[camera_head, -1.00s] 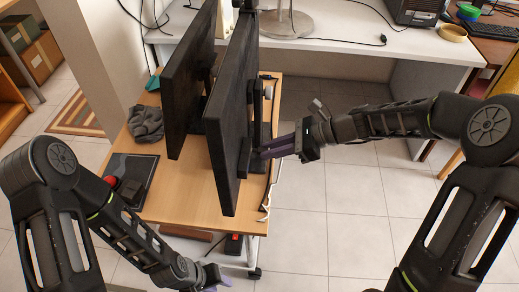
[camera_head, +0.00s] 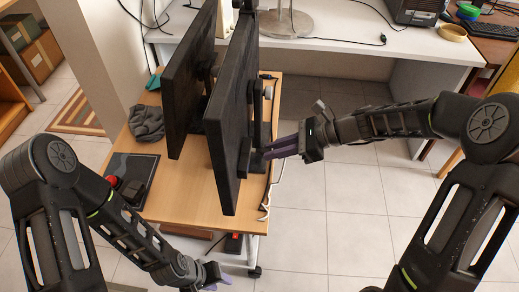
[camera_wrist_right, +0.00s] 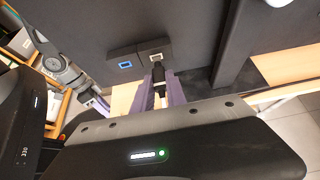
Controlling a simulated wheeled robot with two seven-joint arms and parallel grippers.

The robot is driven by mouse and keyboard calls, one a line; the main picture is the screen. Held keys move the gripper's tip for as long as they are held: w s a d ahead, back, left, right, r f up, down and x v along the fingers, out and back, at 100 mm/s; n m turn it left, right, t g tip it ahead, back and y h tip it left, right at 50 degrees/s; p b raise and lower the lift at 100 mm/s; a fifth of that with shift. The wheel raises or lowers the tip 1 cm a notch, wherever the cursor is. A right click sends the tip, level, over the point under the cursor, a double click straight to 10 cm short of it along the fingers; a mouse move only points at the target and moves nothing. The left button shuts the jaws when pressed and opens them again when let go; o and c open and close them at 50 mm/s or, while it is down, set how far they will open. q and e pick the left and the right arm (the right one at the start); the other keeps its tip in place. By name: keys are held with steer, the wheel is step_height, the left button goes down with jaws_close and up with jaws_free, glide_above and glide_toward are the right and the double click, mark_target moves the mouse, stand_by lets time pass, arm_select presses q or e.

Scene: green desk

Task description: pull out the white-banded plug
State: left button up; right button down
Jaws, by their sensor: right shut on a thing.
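The white-banded plug (camera_wrist_right: 160,88) is a black plug with a pale band, in the right wrist view. My right gripper (camera_head: 269,153) is shut on it, with its purple fingers on either side (camera_wrist_right: 160,95). The plug's tip points at a light-rimmed port (camera_wrist_right: 155,57) on the dark block behind the monitor. I cannot tell whether any of the tip is still inside.
Two black monitors, near (camera_head: 231,120) and far (camera_head: 187,85), stand on a wooden desk (camera_head: 190,190). A grey cloth (camera_head: 146,122) and a black pad (camera_head: 148,170) lie at its left. Open tiled floor (camera_head: 335,225) is to the right. A white table (camera_head: 335,45) is behind.

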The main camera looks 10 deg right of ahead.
steer(key=shift+s+d+p, duration=0.2)
steer(key=shift+d+p, duration=0.3)
steer(key=shift+d, duration=0.25)
stand_by(0.4)
steer(key=shift+d, duration=0.3)
stand_by(0.4)
steer(key=shift+s+d+f+p, duration=0.1)
steer(key=shift+s+d+p, duration=0.05)
steer(key=shift+d, duration=0.25)
steer(key=shift+s+d+f+p, duration=0.1)
steer(key=shift+d+p, duration=0.05)
steer(key=shift+d, duration=0.2)
steer(key=shift+r, duration=0.1)
steer(key=r+p+v, duration=0.1)
steer(key=p+v, duration=0.6)
steer(key=v, duration=0.3)
steer(key=shift+a, duration=0.25)
steer(key=shift+d+r, duration=0.1)
steer(key=shift+r, duration=0.05)
